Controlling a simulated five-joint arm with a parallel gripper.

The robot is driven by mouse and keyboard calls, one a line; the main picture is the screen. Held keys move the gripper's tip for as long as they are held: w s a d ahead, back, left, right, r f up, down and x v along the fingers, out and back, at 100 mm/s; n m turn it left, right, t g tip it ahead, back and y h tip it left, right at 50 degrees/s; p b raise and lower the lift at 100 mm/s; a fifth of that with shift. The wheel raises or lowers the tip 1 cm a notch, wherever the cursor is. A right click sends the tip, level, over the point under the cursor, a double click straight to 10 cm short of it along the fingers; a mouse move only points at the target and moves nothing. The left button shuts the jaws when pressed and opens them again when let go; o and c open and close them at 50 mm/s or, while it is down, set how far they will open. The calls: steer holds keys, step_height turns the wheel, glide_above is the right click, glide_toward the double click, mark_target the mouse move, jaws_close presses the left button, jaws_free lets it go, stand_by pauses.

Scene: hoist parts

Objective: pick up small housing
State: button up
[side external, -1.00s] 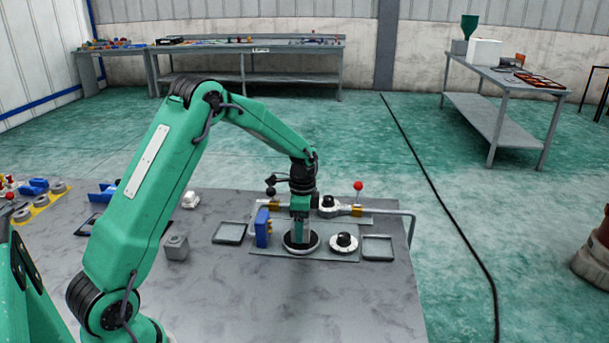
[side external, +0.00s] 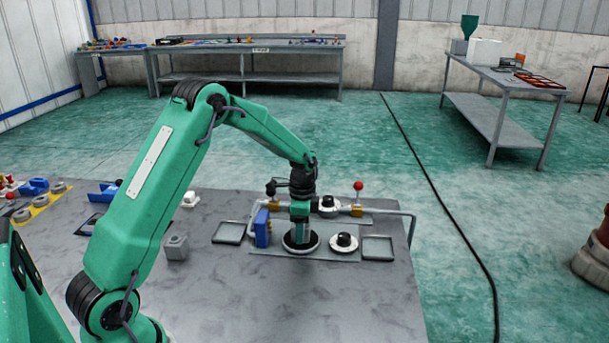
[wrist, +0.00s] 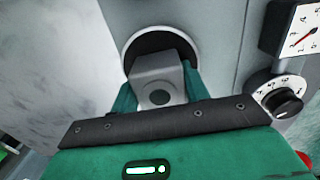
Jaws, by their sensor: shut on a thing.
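The small housing is a grey block (wrist: 150,68) with a dark round hole in its face, seen in the wrist view. My gripper (wrist: 158,85) is shut on it, a green finger on each side. Behind the block is a black disc with a white rim (wrist: 128,47). In the side view my gripper (side external: 300,235) points down over that disc (side external: 301,251), and the fingers hide most of the block. I cannot tell whether the block touches the disc. A similar grey block (side external: 176,248) stands on the table to the left.
A blue upright part (side external: 262,228) stands close left of my gripper. A white dial with a black knob (side external: 344,243) is close on the right. Shallow trays (side external: 229,241) lie on both sides. A red-topped lever (side external: 358,187) and a pipe stand behind. The table front is clear.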

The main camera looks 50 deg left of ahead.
steer(key=shift+r, duration=0.8)
step_height(320, 180, up, 2)
steer(key=shift+r, duration=0.15)
steer(key=s+d+r, duration=0.3)
steer(key=d+r, duration=0.4)
steer(key=d, duration=0.4)
steer(key=shift+d, duration=0.15)
steer(key=shift+s, duration=0.15)
